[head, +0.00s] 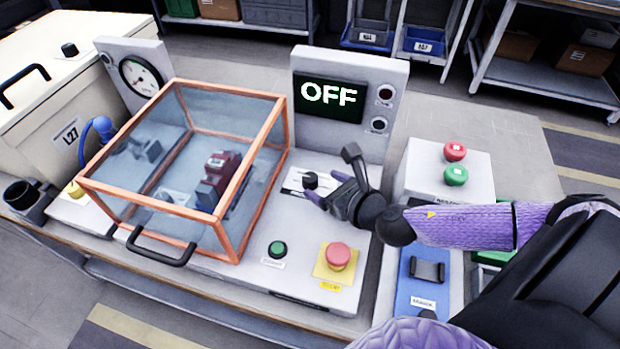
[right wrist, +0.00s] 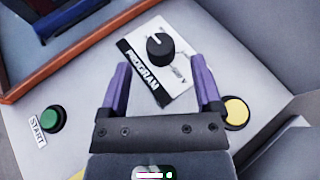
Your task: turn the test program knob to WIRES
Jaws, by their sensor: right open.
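The test program knob (head: 310,180) is a black round knob on a white label plate on the bench panel, below the display. In the right wrist view the knob (right wrist: 160,48) stands on a plate marked PROGRAM, with a white pointer line on its top. The plate's other small lettering is too small to read. My right gripper (head: 330,190) is open beside the knob. In the right wrist view its two purple fingers (right wrist: 163,80) point toward the knob, which lies just beyond the tips and between their lines. The display (head: 329,97) reads OFF. My left gripper is not in view.
An orange-framed clear box (head: 237,222) with a black handle stands left of the knob. A green START button (head: 278,249) and a red mushroom button (head: 338,256) sit in front. A box with red and green buttons (head: 432,160) stands to the right.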

